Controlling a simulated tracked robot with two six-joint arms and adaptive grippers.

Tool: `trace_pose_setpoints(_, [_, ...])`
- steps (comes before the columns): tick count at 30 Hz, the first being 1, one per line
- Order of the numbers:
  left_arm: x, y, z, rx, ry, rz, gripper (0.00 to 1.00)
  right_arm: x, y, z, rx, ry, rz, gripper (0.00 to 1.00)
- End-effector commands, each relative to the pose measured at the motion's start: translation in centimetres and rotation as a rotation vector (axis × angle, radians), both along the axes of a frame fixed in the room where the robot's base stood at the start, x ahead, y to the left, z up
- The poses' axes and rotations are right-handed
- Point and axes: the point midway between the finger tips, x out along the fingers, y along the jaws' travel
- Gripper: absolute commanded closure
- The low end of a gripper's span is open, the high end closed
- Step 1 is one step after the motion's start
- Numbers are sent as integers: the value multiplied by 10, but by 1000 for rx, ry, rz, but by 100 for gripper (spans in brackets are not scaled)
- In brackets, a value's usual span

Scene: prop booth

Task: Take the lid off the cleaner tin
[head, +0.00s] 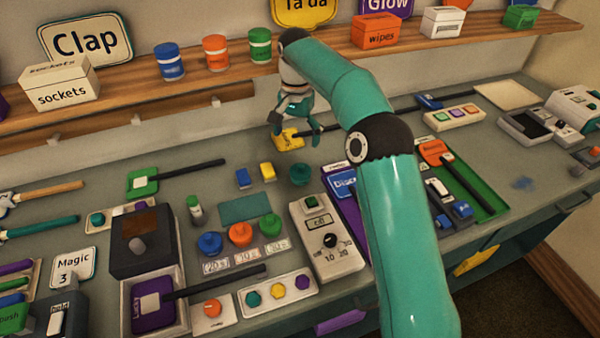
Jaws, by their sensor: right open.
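My right gripper (296,127) is in the upper middle, near the back of the bench, with its fingers apart and nothing seen between them. A yellow paddle head (289,140) lies just below it; I cannot tell whether they touch. Blue (169,62), orange (215,53) and green (260,45) tins stand on the shelf, left of my arm. My left gripper is out of view.
A shelf (130,82) runs along the back wall. A sockets box (62,88) and a wipes box (376,31) stand on it. Blue, orange and green round-topped pieces (240,234) stand near a white dial box (327,240).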

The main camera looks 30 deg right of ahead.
Motion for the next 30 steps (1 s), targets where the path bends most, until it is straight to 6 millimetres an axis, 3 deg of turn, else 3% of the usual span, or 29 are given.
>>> trace_pose_setpoints(1, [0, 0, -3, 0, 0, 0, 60, -1, 0, -14, 0, 5, 1, 6])
trace_pose_setpoints(6, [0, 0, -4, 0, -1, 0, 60, -1, -1, -42, 0, 5, 0, 6])
trace_pose_setpoints(16, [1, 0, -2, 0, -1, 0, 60, -3, -4, -65, 1, 5, -1, 6])
trace_pose_setpoints(24, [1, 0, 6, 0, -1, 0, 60, -6, -9, -100, 1, 5, 0, 6])
trace_pose_setpoints(30, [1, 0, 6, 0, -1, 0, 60, -5, -9, -107, 1, 4, 0, 6])
